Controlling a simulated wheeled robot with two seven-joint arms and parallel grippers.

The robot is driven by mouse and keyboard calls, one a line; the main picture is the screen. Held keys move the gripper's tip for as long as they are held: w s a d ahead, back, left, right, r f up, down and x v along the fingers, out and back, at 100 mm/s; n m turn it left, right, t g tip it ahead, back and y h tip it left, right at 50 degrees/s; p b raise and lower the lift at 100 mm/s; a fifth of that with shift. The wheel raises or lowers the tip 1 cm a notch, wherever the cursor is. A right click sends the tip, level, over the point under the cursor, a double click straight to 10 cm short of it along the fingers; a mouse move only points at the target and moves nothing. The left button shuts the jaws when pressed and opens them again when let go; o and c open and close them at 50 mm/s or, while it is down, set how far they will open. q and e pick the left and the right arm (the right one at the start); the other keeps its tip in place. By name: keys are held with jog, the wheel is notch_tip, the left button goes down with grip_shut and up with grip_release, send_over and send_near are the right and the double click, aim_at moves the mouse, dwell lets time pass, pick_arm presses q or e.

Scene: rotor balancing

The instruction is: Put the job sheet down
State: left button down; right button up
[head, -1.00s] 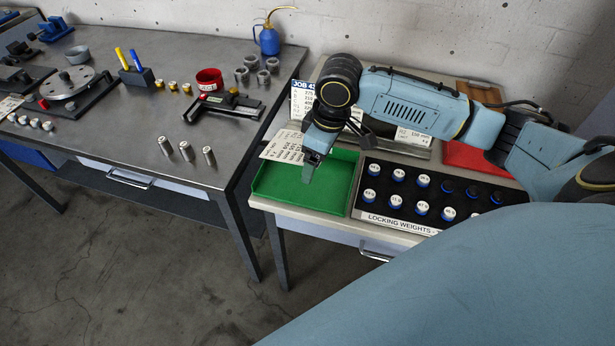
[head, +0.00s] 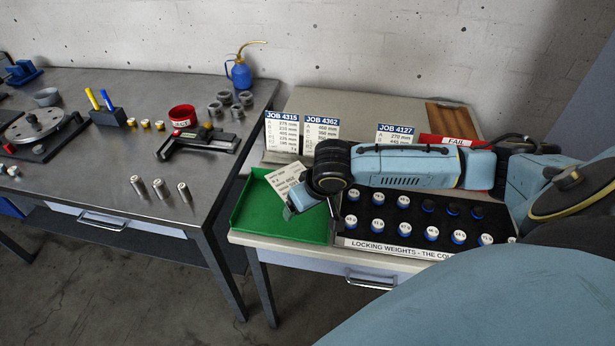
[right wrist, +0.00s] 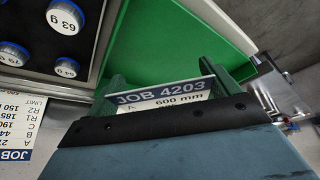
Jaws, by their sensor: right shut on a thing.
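The job sheet, a pale card headed JOB 4203 (right wrist: 160,97), is held between the fingers of my right gripper (right wrist: 163,82) in the right wrist view. In the head view the sheet (head: 284,178) shows tilted at the back right of the green tray (head: 262,222), partly hidden by my right gripper (head: 294,208). The tray's green floor and wall also show beyond the fingers in the right wrist view (right wrist: 150,45). I cannot tell whether the sheet touches the tray. My left gripper is not in view.
A black rack of locking weights (head: 400,238) stands right of the tray. Several job cards, such as JOB 4315 (head: 282,132), stand behind. A red FAIL area (head: 450,141) lies at the back right. A metal bench (head: 110,165) stands left, across a gap.

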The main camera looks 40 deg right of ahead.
aim_at(305, 218)
notch_tip(305, 218, down, 4)
jog(key=shift+r+b, duration=0.25)
jog(key=shift+b, duration=0.1)
jog(key=shift+f, duration=0.2)
